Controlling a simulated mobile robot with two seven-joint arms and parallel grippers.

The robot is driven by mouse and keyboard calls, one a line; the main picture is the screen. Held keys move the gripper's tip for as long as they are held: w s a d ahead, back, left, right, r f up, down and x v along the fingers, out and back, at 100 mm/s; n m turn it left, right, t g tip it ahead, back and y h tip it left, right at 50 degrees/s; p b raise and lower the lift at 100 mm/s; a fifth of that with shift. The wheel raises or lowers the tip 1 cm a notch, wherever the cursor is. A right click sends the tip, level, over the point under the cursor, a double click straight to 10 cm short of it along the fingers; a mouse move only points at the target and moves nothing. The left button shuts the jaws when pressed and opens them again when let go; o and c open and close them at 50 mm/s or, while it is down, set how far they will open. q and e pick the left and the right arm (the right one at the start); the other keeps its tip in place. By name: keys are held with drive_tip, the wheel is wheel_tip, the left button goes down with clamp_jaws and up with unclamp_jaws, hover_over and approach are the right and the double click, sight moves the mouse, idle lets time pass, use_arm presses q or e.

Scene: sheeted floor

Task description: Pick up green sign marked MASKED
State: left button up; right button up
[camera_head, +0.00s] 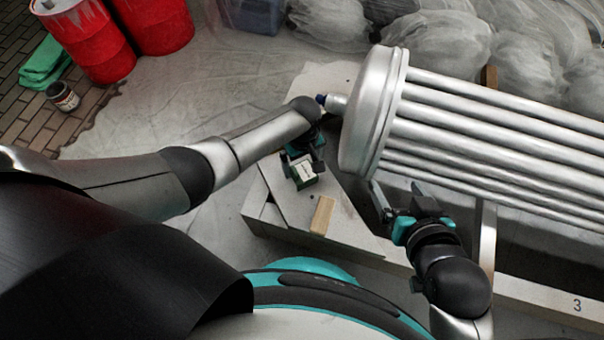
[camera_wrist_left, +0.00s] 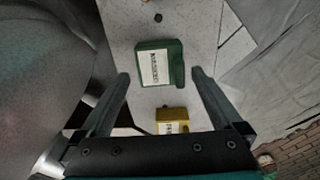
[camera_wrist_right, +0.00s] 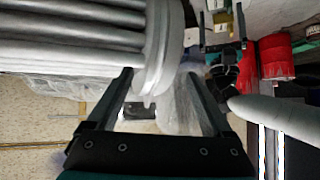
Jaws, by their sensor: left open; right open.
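The green sign (camera_wrist_left: 178,64), a small green block with a white printed label, lies on a pale speckled board in the left wrist view. Its print is too blurred to read. In the head view the same green block (camera_head: 305,184) shows below my left gripper (camera_head: 302,163). My left gripper (camera_wrist_left: 160,75) is open, with its fingers to either side of the sign and gaps on both sides. How far above it the fingertips are, I cannot tell. My right gripper (camera_head: 399,192) is open and empty near the big silver column; it also shows in the right wrist view (camera_wrist_right: 158,78).
A large silver fluted column (camera_head: 480,120) lies to the right. Red drums (camera_head: 95,45) stand far left. Plastic-wrapped shapes (camera_head: 430,45) fill the back.

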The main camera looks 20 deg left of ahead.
use_arm(q)
drive_tip(key=shift+f+b, duration=0.55)
drive_tip(key=shift+f, duration=0.25)
drive_tip(key=shift+f+b, duration=0.3)
drive_tip(key=shift+f, duration=0.05)
use_arm(e)
drive_tip(key=shift+w+a+r+t+y, duration=0.1)
drive_tip(key=shift+a+r+t+y, duration=0.2)
drive_tip(key=shift+a+t, duration=0.25)
drive_tip(key=shift+w+a+r+t+y, duration=0.15)
drive_tip(key=shift+a+t+y, duration=0.15)
drive_tip(key=shift+a+t, duration=0.3)
drive_tip(key=shift+w+a+r+t+y, duration=0.1)
drive_tip(key=shift+a+r+t+y, duration=0.2)
drive_tip(key=shift+a+t, duration=0.25)
use_arm(q)
drive_tip(key=c, duration=1.3)
use_arm(e)
drive_tip(key=shift+d, duration=0.1)
use_arm(q)
drive_tip(key=shift+r, duration=0.15)
